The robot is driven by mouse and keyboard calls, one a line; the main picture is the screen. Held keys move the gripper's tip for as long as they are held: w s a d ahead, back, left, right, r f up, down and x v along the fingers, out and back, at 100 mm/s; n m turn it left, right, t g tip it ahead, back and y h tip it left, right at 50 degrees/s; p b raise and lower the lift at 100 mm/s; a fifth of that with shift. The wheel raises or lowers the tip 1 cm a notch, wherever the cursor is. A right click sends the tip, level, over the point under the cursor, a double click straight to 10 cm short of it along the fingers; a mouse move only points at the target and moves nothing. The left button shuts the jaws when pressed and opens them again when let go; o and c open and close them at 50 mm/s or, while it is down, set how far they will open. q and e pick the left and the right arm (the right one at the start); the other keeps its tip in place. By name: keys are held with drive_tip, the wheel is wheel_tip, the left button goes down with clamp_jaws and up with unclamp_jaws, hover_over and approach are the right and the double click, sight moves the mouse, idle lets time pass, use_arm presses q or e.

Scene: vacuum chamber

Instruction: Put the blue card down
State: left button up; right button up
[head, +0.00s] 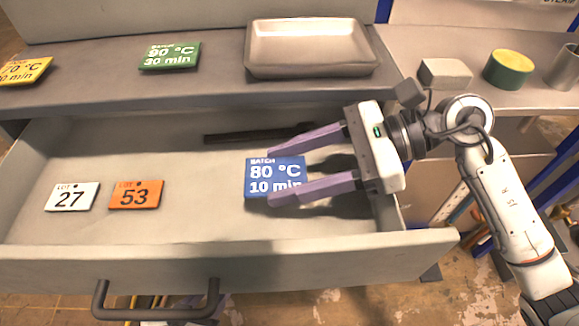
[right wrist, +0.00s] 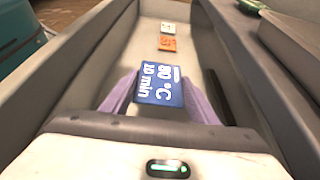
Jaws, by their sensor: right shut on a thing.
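The blue card (head: 262,178), marked BATCH 80 °C 10 min, is inside the open drawer (head: 200,262), right of its middle. My right gripper (head: 270,177) comes in from the right and is shut on this card, with one purple finger along its far edge and one along its near edge. The card (right wrist: 160,84) also shows between the fingers in the right wrist view. I cannot tell whether the card touches the drawer floor. My left gripper is not in view.
A white 27 card (head: 72,197) and an orange 53 card (head: 136,195) lie in the drawer's left half. A dark bar (head: 245,135) lies near the back. On the counter are a green card (head: 170,56), a yellow card (head: 22,71), an empty tray (head: 312,47) and a green-yellow cylinder (head: 508,70).

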drive_tip(key=shift+f, duration=0.2)
drive_tip(key=o, duration=1)
